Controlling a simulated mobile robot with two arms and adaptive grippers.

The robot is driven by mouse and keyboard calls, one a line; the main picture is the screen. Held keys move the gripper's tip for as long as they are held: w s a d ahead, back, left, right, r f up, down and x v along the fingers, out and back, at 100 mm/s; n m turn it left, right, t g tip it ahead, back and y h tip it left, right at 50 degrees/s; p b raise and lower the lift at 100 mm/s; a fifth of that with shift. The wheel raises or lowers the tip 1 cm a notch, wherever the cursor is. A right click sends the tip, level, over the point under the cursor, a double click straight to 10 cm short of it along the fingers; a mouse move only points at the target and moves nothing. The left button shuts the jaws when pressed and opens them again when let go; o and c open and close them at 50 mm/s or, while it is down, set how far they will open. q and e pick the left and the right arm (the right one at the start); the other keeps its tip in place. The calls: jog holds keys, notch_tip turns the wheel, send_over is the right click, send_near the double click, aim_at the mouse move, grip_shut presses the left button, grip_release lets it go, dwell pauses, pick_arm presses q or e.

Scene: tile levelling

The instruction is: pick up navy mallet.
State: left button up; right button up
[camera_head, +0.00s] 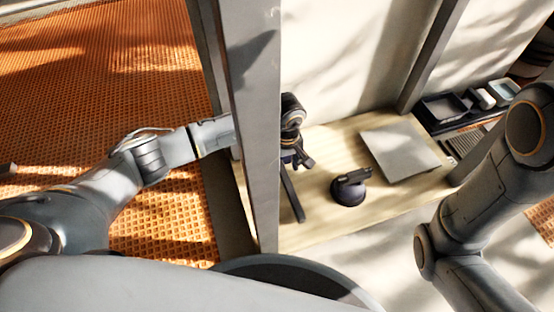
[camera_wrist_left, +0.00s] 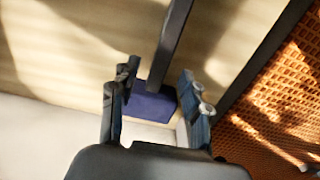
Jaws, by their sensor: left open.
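The navy mallet (camera_wrist_left: 152,103) shows in the left wrist view, with a navy block head and a long dark handle running up the picture. In the head view its dark handle (camera_head: 292,193) lies on the pale wooden board, and its head is hard to make out by the gripper. My left gripper (camera_head: 298,160) is open over the mallet. In the left wrist view its two fingers (camera_wrist_left: 157,92) stand on either side of the mallet head. Whether they touch it I cannot tell. My right gripper is out of view; only its arm shows at the right.
A dark round tool with a handle (camera_head: 349,190) and a grey square tile (camera_head: 400,153) sit on the wooden board (camera_head: 325,225). Black trays (camera_head: 445,107) stand at the far right. A grey post (camera_head: 257,130) stands in front of my left forearm. Orange grating (camera_head: 110,60) is at left.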

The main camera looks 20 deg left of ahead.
aim_at(284, 173)
pick_arm(q)
notch_tip(284, 173, down, 5)
jog(key=b, duration=0.4)
jog(key=shift+s, duration=0.1)
jog(key=shift+r, duration=0.1)
jog(key=shift+c, duration=0.4)
grip_shut()
